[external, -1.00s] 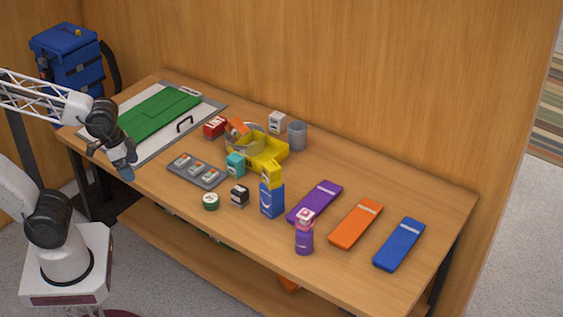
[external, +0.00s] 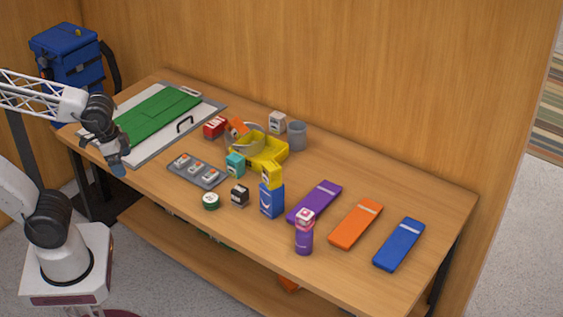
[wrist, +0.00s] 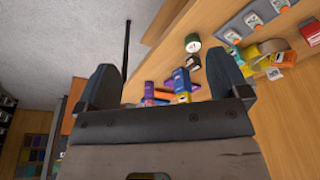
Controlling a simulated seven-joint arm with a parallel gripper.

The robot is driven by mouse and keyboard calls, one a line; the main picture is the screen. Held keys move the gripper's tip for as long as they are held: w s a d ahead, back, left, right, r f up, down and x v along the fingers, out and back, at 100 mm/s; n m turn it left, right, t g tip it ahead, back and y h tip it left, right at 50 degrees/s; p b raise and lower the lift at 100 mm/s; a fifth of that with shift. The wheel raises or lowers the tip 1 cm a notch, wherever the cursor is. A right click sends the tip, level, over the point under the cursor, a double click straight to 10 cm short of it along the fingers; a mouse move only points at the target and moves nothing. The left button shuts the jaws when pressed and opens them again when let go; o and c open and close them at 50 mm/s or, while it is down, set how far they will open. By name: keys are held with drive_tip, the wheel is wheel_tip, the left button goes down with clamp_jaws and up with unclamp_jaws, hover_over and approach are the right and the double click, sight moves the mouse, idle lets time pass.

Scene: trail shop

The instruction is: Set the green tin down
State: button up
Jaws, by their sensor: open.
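The green tin (external: 211,201) is a small round tin with a white top. It stands upright on the table near the front edge, in front of the grey tray and left of a small black box. In the wrist view the green tin (wrist: 192,42) shows beyond the fingers, apart from them. My gripper (external: 117,171) is over the left front edge of the table, well left of the tin. In the wrist view my gripper (wrist: 165,88) has its two fingers wide apart with nothing between them.
A grey tray (external: 184,179) with several small items lies behind the tin. A black box (external: 240,196), a teal box (external: 235,165) and a blue box (external: 272,201) stand nearby. A green panel on a white board (external: 210,107) lies back left. Bare tabletop lies between my gripper and the tray.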

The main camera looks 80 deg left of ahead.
drive_tip(key=w+a+f+m+y, duration=0.1)
drive_tip(key=w+f+m, duration=0.2)
drive_tip(key=w+m, duration=0.25)
drive_tip(key=w+a+f+m+y, duration=0.2)
drive_tip(key=w+f+m, duration=0.1)
drive_tip(key=w+m, duration=0.3)
drive_tip(key=m+y, duration=0.1)
drive_tip(key=m, duration=0.9)
approach(209, 198)
drive_tip(key=shift+w+a+f+g, duration=0.15)
drive_tip(key=shift+w+f, duration=0.1)
drive_tip(key=shift+f, duration=0.2)
drive_tip(key=shift+w+a+f+g, duration=0.15)
drive_tip(key=shift+w+a+f, duration=0.1)
drive_tip(key=shift+f, duration=0.15)
drive_tip(key=shift+w+f+m, duration=0.2)
drive_tip(key=shift+f+m, duration=0.1)
drive_tip(key=shift+m, duration=0.15)
drive_tip(key=shift+x, duration=1.3)
drive_tip(key=shift+x, duration=2.6)
drive_tip(key=shift+s, duration=0.15)
